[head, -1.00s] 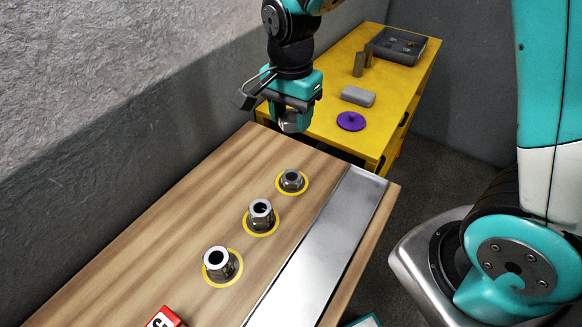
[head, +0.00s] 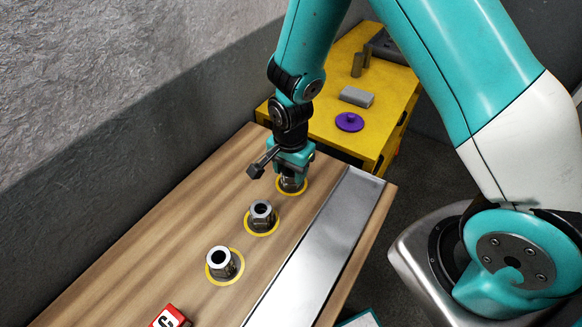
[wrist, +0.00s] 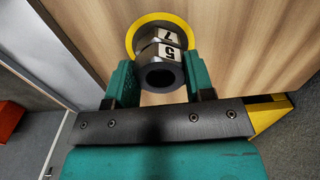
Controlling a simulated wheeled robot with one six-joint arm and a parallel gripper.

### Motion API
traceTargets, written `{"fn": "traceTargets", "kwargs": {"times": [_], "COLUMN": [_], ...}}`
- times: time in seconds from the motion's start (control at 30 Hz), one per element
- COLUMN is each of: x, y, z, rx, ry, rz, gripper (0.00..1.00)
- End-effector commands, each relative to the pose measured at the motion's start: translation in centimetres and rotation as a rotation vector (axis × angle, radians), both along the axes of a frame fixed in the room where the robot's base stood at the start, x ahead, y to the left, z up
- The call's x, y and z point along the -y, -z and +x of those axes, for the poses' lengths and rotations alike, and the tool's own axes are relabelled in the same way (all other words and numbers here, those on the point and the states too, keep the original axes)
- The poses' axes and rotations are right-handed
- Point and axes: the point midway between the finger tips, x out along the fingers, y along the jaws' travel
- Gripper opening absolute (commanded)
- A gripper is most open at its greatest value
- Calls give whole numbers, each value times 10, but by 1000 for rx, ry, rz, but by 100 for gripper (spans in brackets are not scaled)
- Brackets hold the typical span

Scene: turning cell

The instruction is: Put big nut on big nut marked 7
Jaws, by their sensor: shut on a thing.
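My gripper (wrist: 160,84) is shut on a big grey nut with a round bore (wrist: 160,78), its label reading 5. Right below it in the wrist view is another nut (wrist: 147,37), labelled 7, inside a yellow ring. The two line up closely, one over the other; I cannot tell whether they touch fully. In the head view my gripper (head: 292,178) is at the farthest yellow ring on the wooden table, with the lower nut (head: 291,186) partly hidden under it.
Two more nut stacks stand in yellow rings, a middle one (head: 261,215) and a near one (head: 222,263). A metal strip (head: 322,250) runs along the table's right side. A red marked block (head: 170,317) lies at the front. A yellow table (head: 372,128) stands behind.

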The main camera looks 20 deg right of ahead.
Motion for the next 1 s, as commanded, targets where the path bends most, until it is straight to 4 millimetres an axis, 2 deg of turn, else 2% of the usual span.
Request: {"fn": "traceTargets", "kwargs": {"times": [0.2, 0.23, 0.33, 0.57, 0.73, 0.87, 1.0], "x": [0, 0, 0, 0, 0, 0, 0], "y": [4, 4, 3, 2, -6, -25, -55], "z": [0, 0, 0, 0, 1, 1, 1], "rx": [0, -1, -1, -1, 2, 5, 7], "ry": [0, 0, 0, 0, 0, 0, 0], "rz": [0, -1, -1, -1, 1, 1, 2], "gripper": [19, 51, 74, 74, 74, 74, 74]}}
